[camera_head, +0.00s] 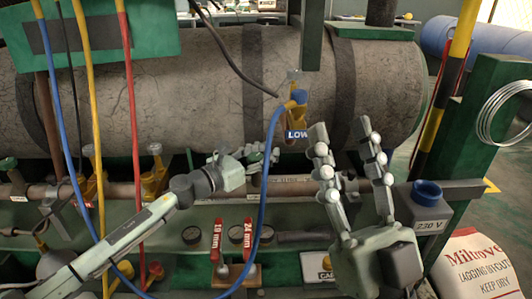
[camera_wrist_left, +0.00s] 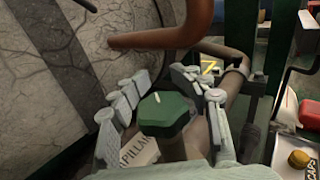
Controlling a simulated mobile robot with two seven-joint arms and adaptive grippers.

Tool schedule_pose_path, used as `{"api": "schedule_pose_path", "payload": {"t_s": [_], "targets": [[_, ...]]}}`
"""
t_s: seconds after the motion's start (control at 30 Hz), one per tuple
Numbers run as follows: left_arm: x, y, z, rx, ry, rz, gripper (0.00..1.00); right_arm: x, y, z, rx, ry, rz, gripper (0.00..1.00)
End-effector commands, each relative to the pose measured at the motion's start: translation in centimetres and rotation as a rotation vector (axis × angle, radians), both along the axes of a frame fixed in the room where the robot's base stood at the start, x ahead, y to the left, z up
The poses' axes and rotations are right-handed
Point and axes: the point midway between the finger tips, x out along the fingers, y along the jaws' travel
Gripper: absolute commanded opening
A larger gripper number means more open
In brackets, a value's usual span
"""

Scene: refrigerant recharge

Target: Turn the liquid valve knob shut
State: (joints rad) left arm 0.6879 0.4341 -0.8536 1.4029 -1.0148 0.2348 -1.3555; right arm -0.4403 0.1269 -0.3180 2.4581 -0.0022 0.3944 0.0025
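The green faceted valve knob (camera_wrist_left: 165,117), with a pale mark on its top, stands between the fingers of my left gripper (camera_wrist_left: 165,92) in the left wrist view. One finger is on each side of it, with gaps showing, so the gripper looks open around the knob; exact contact is hard to tell. In the head view my left gripper (camera_head: 255,156) reaches in over the pipe below the large tank, and its fingers mostly hide the knob. My right gripper (camera_head: 343,128) is open and empty, fingers pointing up, at the right front.
The grey tank (camera_head: 190,85) spans the back. A blue hose (camera_head: 267,165) rises to the valve marked LOW (camera_head: 297,134), close to my left gripper. Yellow and red hoses hang at left. A 230 V box (camera_head: 428,210) is at right.

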Motion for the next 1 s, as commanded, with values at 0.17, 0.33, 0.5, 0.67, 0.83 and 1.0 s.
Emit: {"api": "schedule_pose_path", "payload": {"t_s": [0.17,0.33,0.5,0.67,0.83,1.0], "targets": [[-0.1,0.0,-0.2,0.001,0.002,-0.001,0.58,0.0,0.0,0.0,0.000,0.001,0.000,0.40],[-0.1,0.0,-0.2,0.002,0.003,-0.001,0.58,0.0,0.0,0.0,0.000,0.001,0.001,0.40],[-0.8,1.0,-0.3,0.002,0.003,0.000,0.58,0.0,0.0,0.0,0.002,0.002,0.001,0.40],[-2.8,3.4,-0.4,0.003,0.005,0.000,0.58,0.0,0.0,0.0,0.001,0.001,0.000,0.40],[-5.1,6.2,-0.4,0.003,0.005,0.001,0.58,0.0,0.0,0.0,0.000,0.001,0.001,0.40],[-6.9,8.3,-0.3,0.002,0.004,0.000,0.58,0.0,0.0,0.0,0.000,0.001,0.001,0.40]]}}
